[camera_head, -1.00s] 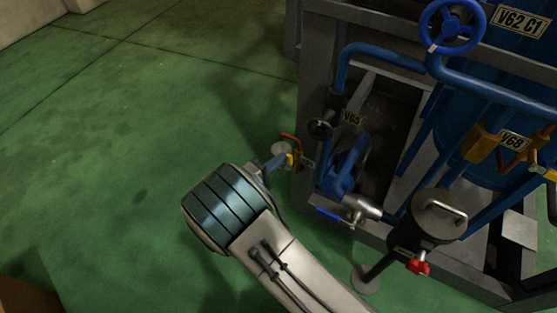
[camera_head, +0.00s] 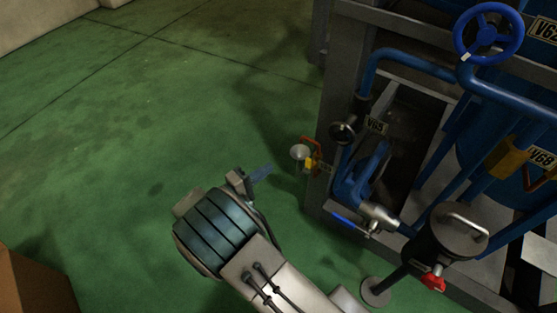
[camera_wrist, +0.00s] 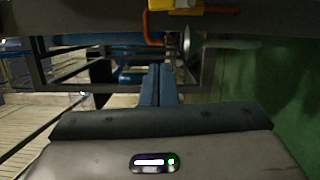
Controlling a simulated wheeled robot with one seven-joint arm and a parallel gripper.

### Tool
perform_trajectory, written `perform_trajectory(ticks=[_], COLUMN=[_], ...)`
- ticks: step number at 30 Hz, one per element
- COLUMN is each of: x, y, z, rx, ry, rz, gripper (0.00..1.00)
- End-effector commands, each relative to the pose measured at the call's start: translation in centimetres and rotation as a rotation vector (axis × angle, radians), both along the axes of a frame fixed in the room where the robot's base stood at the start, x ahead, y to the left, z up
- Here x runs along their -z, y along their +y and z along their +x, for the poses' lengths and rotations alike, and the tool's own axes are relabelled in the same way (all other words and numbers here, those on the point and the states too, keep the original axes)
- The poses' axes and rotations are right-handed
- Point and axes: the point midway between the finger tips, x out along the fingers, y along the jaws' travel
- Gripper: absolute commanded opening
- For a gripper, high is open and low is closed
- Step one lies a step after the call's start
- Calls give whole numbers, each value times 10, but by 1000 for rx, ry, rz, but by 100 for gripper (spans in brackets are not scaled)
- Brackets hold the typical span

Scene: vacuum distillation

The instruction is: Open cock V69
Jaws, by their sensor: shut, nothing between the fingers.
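A small cock with a red handle (camera_head: 314,144) and a yellow body (camera_head: 309,163) sits at the left edge of the grey frame, by a pale funnel (camera_head: 299,152). Its small tag (camera_head: 325,168) is too small to read, so I cannot confirm it is V69. In the wrist view the red handle (camera_wrist: 149,30) and yellow body (camera_wrist: 176,5) show at the top, beyond my fingers. My gripper (camera_head: 264,171) is shut and empty, left of the cock with a gap between. Its fingertips (camera_wrist: 160,68) are together in the wrist view.
The grey frame (camera_head: 345,70) with blue pipes stands on the right. A dark pot (camera_head: 455,233) stands in front. Green floor (camera_head: 130,130) is open on the left; a brown box (camera_head: 30,285) is at lower left.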

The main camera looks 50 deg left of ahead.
Motion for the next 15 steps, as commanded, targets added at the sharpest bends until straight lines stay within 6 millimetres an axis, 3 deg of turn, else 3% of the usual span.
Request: perform_trajectory(ticks=[6, 15], x=[0, 1], y=[1, 1], z=[-22, -25], rx=[0, 0], ry=[0, 1], rz=[1, 1], gripper=[0, 0])
